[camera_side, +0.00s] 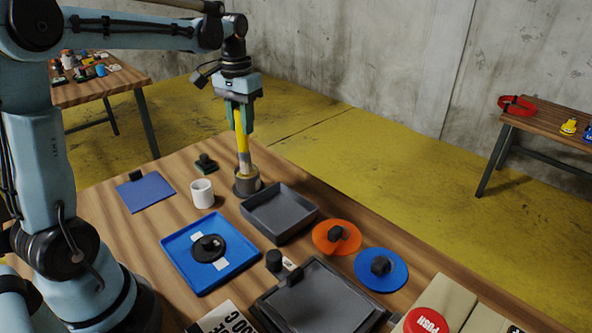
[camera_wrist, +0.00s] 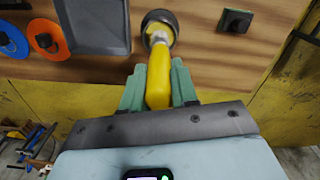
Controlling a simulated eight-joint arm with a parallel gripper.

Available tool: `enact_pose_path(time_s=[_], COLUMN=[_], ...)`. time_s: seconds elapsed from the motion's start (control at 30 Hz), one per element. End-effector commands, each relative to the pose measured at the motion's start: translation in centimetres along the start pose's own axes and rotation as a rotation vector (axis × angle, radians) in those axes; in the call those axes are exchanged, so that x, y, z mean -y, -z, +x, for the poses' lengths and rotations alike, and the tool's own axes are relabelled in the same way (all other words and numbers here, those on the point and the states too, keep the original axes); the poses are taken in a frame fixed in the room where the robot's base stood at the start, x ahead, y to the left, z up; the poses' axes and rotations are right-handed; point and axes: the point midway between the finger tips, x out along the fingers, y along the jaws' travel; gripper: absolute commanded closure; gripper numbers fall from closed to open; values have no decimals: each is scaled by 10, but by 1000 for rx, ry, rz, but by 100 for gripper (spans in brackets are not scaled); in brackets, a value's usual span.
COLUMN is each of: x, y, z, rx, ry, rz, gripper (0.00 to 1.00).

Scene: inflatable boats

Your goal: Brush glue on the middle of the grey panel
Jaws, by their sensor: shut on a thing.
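My gripper (camera_side: 240,113) is shut on the yellow handle of a brush (camera_side: 242,138) and holds it nearly upright. The brush's lower end is at the mouth of a dark grey pot (camera_side: 247,183); its bristles are hidden. In the wrist view the handle (camera_wrist: 158,75) lies between the green fingers, with the pot (camera_wrist: 160,18) beyond. A dark grey, flat, panel-like piece (camera_side: 322,303) lies at the front, in a raised rim with a black knob at its back left. I take it as the grey panel, but cannot tell panel from tray.
An empty grey tray (camera_side: 281,213) stands just in front of the pot, and a white cup (camera_side: 202,192) to its left. A blue tray (camera_side: 181,252) holds a black round piece. Orange (camera_side: 322,244) and blue (camera_side: 394,277) discs with black knobs lie right. A red button (camera_side: 427,322) is at the front.

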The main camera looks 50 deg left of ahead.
Motion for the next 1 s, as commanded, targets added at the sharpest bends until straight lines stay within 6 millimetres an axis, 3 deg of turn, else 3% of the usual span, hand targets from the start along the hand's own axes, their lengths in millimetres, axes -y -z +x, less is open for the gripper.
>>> enact_pose_path(time_s=[1.0], x=[0], y=[0], z=[8], rx=[0], ry=[0], rz=[0], gripper=[100])
